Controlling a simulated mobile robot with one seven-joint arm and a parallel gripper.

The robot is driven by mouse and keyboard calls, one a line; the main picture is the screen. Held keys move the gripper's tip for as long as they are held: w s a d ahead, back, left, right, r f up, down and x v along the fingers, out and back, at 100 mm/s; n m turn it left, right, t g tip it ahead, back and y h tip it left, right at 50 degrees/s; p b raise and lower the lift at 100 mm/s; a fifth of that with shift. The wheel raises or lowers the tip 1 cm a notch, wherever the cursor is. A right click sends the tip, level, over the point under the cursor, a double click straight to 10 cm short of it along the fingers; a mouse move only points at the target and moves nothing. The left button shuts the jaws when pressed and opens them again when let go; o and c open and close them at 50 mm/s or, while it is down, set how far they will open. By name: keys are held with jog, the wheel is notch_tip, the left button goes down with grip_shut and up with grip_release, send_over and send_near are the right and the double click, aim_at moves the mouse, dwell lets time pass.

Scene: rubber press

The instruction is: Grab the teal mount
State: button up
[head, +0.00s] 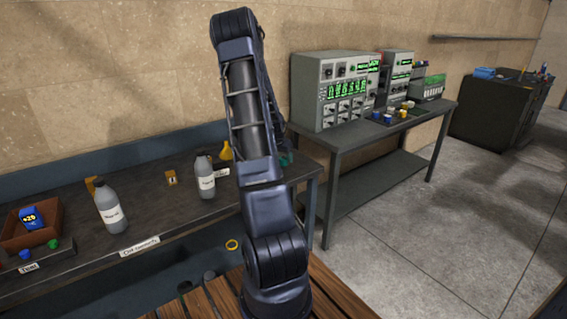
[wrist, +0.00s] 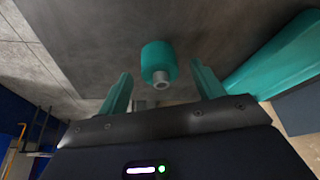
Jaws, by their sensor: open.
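The teal mount (wrist: 159,61) is a short teal cylinder with a small grey metal stud, seen in the wrist view on a dark grey surface. My gripper (wrist: 161,76) has its two teal fingers spread, one to the left and one to the right of the mount. The mount lies in line with the gap, and the jaws are empty. In the head view my arm hides the gripper. A small teal patch (head: 286,159) shows just right of my arm at the bench's right end; I cannot tell what it is.
A large teal shape (wrist: 275,58) stands close on the right in the wrist view. In the head view, grey bottles (head: 110,208) (head: 205,178) and a brown bin (head: 28,228) stand on the dark bench. A grey control box (head: 333,90) sits on the second table.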

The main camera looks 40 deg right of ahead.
jog(key=shift+x, duration=0.8)
jog(key=c, duration=1.2)
jog(key=shift+o, duration=0.2)
jog(key=shift+r, duration=0.15)
